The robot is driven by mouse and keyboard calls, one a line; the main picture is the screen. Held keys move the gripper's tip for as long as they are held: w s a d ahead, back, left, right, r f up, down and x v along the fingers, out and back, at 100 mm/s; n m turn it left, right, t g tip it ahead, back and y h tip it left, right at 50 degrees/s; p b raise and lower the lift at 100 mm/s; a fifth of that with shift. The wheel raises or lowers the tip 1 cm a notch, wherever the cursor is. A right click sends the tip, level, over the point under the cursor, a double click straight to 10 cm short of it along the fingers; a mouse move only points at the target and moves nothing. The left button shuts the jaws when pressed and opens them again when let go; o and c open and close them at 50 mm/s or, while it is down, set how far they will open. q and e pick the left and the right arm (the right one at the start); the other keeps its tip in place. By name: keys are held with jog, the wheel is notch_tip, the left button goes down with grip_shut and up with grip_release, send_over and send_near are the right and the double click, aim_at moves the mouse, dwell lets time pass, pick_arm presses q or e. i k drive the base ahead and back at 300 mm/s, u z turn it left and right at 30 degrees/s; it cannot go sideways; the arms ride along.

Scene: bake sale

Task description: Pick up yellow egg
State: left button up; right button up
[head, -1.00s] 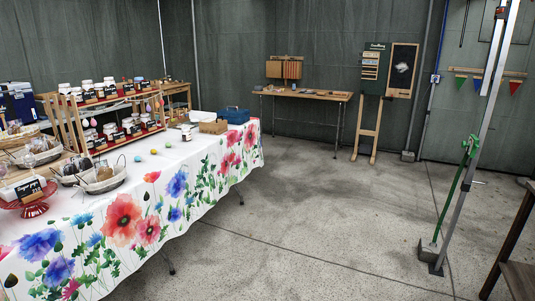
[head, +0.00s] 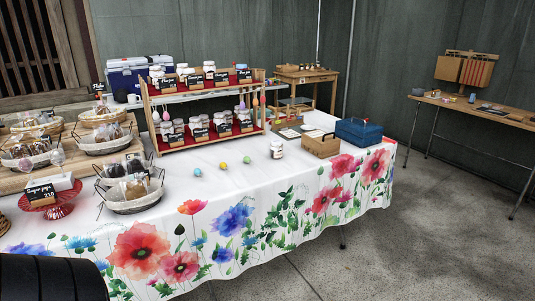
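The left one is a blue egg (head: 197,172). Neither of my grippers is in view. A dark part at the lower left corner shows no fingers.
A wooden rack with jars (head: 205,105) stands behind the eggs. Baskets (head: 133,196) and a red cake stand (head: 60,208) are left. Floor right of the table is clear.

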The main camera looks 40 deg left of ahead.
aim_at(223, 165)
jog(key=u, duration=0.6)
jog(key=i, duration=1.45)
jog(key=u, duration=1.1)
